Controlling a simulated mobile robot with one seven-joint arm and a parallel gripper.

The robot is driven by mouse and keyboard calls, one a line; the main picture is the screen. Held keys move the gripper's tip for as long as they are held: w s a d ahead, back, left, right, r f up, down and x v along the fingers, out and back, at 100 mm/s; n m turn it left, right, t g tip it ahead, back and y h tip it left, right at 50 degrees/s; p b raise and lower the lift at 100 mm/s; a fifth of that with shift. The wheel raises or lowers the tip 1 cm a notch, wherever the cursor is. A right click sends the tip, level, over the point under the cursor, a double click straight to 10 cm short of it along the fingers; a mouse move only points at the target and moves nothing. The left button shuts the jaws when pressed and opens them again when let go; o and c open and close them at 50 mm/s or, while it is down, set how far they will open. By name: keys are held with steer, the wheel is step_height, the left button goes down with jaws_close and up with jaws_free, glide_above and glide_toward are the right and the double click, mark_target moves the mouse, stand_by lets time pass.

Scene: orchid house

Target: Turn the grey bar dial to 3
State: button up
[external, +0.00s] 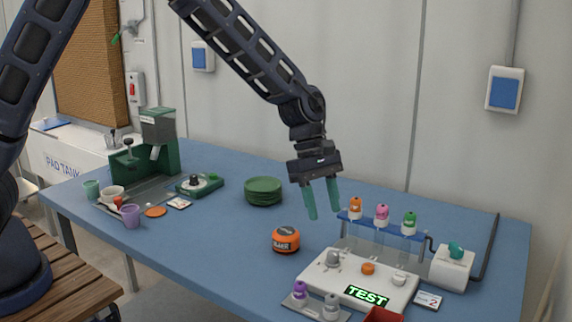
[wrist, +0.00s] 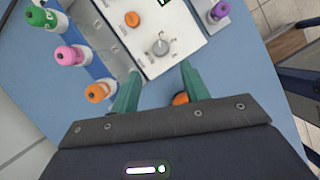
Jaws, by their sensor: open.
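The grey bar dial (external: 333,258) sits at the left end of the white panel (external: 322,277), which has a lit TEST display. The dial also shows in the wrist view (wrist: 160,46), just beyond my fingertips and roughly between them. Its setting and the numbers around it are too small to read. My gripper (external: 324,212) points down above the table, behind and above the panel. Its two green fingers are apart with nothing between them, also in the wrist view (wrist: 161,71).
An orange knob (external: 368,268) and a white knob (external: 399,279) share the panel. A blue rack (external: 378,232) with capped tubes stands behind it. An orange round container (external: 286,240) is to the left, with green plates (external: 263,190) farther back. Purple- and grey-topped bottles stand in front.

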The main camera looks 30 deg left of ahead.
mark_target(333, 252)
steer(key=x, duration=0.9)
steer(key=shift+d+f, duration=0.1)
steer(key=shift+f, duration=0.25)
steer(key=c, duration=1)
